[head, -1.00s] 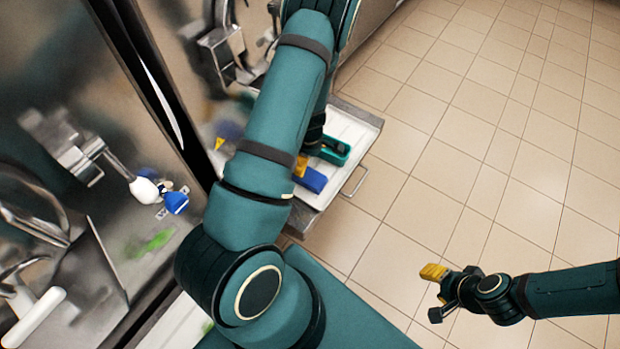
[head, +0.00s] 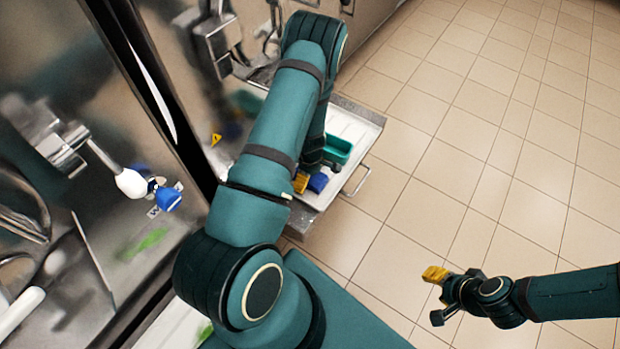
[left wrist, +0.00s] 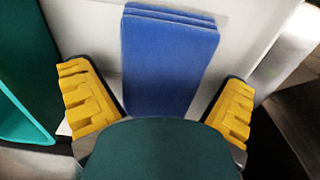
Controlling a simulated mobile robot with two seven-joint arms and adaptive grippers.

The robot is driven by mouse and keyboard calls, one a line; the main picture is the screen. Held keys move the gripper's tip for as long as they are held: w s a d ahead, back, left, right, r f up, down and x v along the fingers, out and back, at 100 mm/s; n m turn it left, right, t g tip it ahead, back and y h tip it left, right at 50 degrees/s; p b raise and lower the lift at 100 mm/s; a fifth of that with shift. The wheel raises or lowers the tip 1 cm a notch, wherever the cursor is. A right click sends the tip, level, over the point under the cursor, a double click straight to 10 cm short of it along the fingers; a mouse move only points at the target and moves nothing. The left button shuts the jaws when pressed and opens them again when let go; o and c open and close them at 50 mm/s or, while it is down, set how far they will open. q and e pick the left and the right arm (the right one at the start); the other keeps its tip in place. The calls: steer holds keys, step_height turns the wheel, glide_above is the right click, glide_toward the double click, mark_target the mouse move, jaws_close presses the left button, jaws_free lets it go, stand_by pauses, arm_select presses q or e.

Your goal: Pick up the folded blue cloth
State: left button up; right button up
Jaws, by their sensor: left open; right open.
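The folded blue cloth (left wrist: 168,62) lies flat in a white tray in the left wrist view, its folded layers showing at the far edge. It also shows in the head view (head: 318,182), partly hidden by my left gripper. My left gripper (left wrist: 160,105) is open, with one yellow finger on each side of the cloth's near part; I cannot tell whether they touch it. In the head view, a yellow finger of the left gripper (head: 301,184) shows beside the cloth. My right gripper (head: 436,292) is open and empty over the floor at the lower right.
The white tray (head: 362,132) is a pulled-out drawer with a handle (head: 357,181) at its front. A green container (head: 338,149) stands behind the cloth in it. Steel freezer fronts (head: 100,60) line the left. The tiled floor (head: 480,150) at right is clear.

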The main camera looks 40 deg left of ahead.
mark_target(314, 177)
arm_select(q)
steer(key=shift+r, duration=0.1)
steer(key=c, duration=1.1)
steer(key=shift+c, duration=0.2)
steer(key=shift+r, duration=0.1)
steer(key=shift+d+r+p, duration=0.25)
steer(key=shift+r+p, duration=0.15)
steer(key=shift+r, duration=0.2)
step_height(314, 177, up, 5)
steer(key=shift+r+p, duration=0.2)
steer(key=shift+p, duration=0.65)
steer(key=shift+d+r, duration=0.2)
steer(key=shift+d, duration=0.35)
steer(key=w+d+p, duration=0.2)
steer(key=d, duration=1.6)
steer(key=shift+d, duration=0.2)
steer(key=shift+w+f, duration=0.1)
steer(key=shift+f, duration=0.05)
